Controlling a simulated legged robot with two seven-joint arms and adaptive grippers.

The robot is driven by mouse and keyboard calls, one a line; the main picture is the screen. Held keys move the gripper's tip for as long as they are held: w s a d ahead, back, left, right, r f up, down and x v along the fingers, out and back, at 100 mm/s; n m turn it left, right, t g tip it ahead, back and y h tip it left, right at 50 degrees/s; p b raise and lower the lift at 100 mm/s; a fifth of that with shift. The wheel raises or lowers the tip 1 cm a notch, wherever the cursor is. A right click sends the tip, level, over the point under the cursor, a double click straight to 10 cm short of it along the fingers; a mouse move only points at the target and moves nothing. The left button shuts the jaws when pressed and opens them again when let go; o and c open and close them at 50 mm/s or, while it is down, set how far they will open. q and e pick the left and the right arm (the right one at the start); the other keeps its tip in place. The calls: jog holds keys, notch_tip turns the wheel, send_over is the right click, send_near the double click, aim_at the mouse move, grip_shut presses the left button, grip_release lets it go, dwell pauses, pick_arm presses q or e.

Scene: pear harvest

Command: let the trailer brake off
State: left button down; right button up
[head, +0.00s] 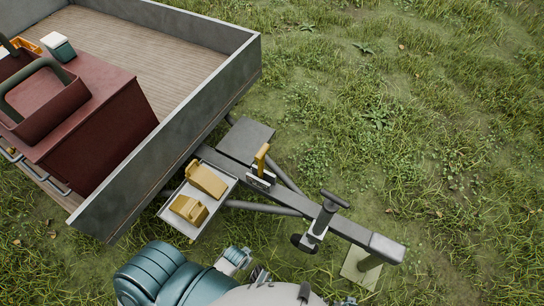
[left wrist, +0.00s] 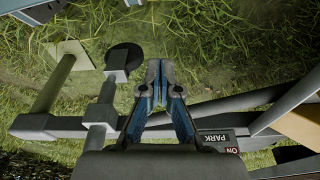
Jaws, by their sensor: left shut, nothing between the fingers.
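The trailer brake lever (head: 262,157) has a yellow grip and stands up from the drawbar in the head view. A small dark label plate (head: 260,181) sits at its base. In the left wrist view the plate (left wrist: 217,138) reads "PARK" and "ON"; the yellow grip is not visible there. My left gripper (left wrist: 160,72) is shut and empty, its blue-and-dark fingers together above the drawbar (head: 338,224), between the jockey wheel post and the plate. My right gripper is not in view.
The jockey wheel post with its crank (head: 325,212) stands on the drawbar, right of the lever. A tray (head: 167,212) beside the drawbar holds two yellow wheel chocks. The trailer bed (head: 185,32) carries a red box (head: 112,115). Grass (head: 400,110) to the right is open.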

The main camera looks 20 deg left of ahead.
pick_arm(q)
jog(key=w+r+n+t+h+b, duration=0.4)
jog(key=w+r+t+h+b, duration=0.15)
jog(key=w+r, duration=0.7)
jog(key=w+a+r+n+t+y, duration=0.2)
jog(key=w+a+r+n+t, duration=0.3)
jog(key=a, duration=0.4)
jog(key=w+a+r+n+t+y+b, duration=0.1)
jog(key=w+a+r+n+t, duration=0.4)
jog(key=a, duration=0.4)
notch_tip(320, 180, up, 2)
jog(key=shift+w+a+r+n+y, duration=0.15)
jog(key=shift+w+n+y, duration=0.2)
jog(key=shift+w+n, duration=0.4)
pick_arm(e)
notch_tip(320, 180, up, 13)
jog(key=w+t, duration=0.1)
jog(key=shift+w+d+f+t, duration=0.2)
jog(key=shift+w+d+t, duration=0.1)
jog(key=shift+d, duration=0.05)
pick_arm(q)
jog(key=shift+w+a, duration=0.1)
jog(key=shift+w, duration=0.05)
